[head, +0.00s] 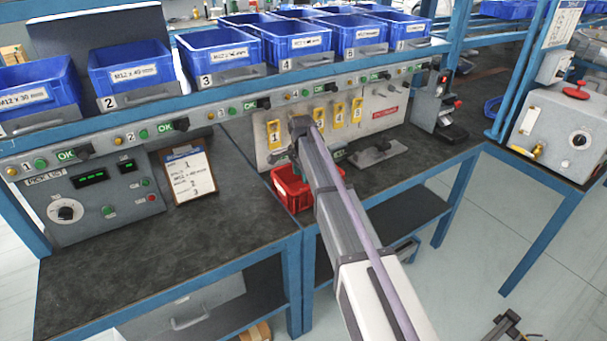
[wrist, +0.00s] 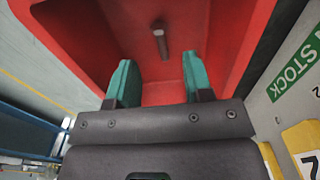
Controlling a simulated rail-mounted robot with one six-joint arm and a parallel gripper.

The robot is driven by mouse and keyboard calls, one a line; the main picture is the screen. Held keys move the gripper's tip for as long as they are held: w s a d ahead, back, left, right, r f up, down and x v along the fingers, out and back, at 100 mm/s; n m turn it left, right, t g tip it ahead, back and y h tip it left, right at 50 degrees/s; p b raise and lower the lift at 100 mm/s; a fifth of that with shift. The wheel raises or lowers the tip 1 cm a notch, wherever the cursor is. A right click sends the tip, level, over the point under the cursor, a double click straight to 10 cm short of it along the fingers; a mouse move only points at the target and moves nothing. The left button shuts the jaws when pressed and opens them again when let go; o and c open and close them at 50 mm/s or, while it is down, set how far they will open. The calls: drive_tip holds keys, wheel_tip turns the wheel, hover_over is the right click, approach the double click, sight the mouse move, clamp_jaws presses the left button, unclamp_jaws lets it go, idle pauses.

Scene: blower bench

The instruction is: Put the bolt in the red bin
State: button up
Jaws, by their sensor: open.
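The red bin (head: 287,194) sits on the bench in the head view, partly hidden behind my arm. In the wrist view the red bin (wrist: 85,40) fills most of the upper picture. The grey bolt (wrist: 160,42) shows within the bin's red interior, beyond my fingertips and apart from them. I cannot tell whether it rests on the bin floor or is in the air just above it. My gripper (wrist: 158,78) is open and empty, its two green fingers spread over the bin. In the head view the fingers are mostly hidden by the arm.
Blue numbered bins (head: 212,55) stand on the shelf above the bench. A grey panel with yellow number tags (head: 274,134) is behind the red bin. A clipboard (head: 189,178) leans by the control box (head: 88,204). The left bench top is clear.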

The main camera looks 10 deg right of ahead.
wheel_tip(320, 180, up, 7)
drive_tip(key=p, duration=0.4)
drive_tip(key=shift+p, duration=0.35)
drive_tip(key=s+d+n+p, duration=0.1)
drive_tip(key=s+n, duration=1.2)
drive_tip(key=s, duration=2.1)
drive_tip(key=shift+s+d+r+n, duration=0.25)
drive_tip(key=shift+d+r+n, duration=0.05)
drive_tip(key=shift+r+n, duration=0.15)
